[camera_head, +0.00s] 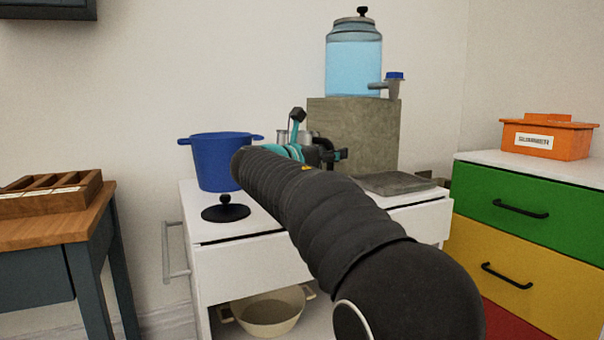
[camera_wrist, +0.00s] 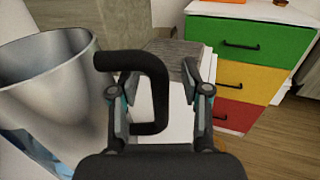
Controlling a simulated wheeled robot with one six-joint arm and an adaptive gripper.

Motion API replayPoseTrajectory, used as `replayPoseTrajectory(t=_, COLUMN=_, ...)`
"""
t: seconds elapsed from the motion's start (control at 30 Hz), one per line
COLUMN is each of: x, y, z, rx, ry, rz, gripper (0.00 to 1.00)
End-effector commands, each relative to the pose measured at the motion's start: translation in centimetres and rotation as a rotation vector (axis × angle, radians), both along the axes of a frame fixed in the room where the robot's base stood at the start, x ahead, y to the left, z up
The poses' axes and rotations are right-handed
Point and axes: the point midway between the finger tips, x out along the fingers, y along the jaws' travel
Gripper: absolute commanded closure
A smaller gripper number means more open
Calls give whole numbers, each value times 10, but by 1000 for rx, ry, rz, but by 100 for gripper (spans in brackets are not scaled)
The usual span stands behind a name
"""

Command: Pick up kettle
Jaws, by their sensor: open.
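The kettle (camera_wrist: 50,85) is a shiny silver metal vessel at the left of the wrist view, with a black looped handle (camera_wrist: 160,95) reaching right. My gripper (camera_wrist: 158,85) is open, one finger on each side of the handle's upright part. A gap shows between the handle and the right finger; whether the left finger touches it I cannot tell. In the head view my arm hides most of my gripper (camera_head: 315,153) and the kettle. Only a bit of silver metal shows behind the teal joints.
A blue pot (camera_head: 215,160) stands left on the white cabinet (camera_head: 260,262), near a black round-based stand (camera_head: 226,210). A water dispenser (camera_head: 353,65) sits on a stone block (camera_head: 340,120) behind. A coloured drawer unit (camera_head: 500,195) is at right, a wooden table (camera_head: 50,228) at left.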

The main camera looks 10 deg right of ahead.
Motion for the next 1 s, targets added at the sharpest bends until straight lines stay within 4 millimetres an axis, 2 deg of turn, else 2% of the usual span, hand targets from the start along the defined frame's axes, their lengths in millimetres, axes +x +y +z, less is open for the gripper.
replayPoseTrajectory(t=0.17, x=0, y=0, z=0, rx=0, ry=0, rz=1, gripper=53)
replayPoseTrajectory(t=0.2, x=0, y=0, z=0, rx=0, ry=0, rz=1, gripper=58)
replayPoseTrajectory(t=0.37, x=0, y=0, z=0, rx=0, ry=0, rz=1, gripper=98)
replayPoseTrajectory(t=0.4, x=0, y=0, z=0, rx=0, ry=0, rz=1, gripper=100)
replayPoseTrajectory(t=0.83, x=0, y=0, z=3, rx=0, ry=-4, rz=1, gripper=100)
replayPoseTrajectory(t=1.0, x=0, y=0, z=17, rx=2, ry=-6, rz=1, gripper=100)
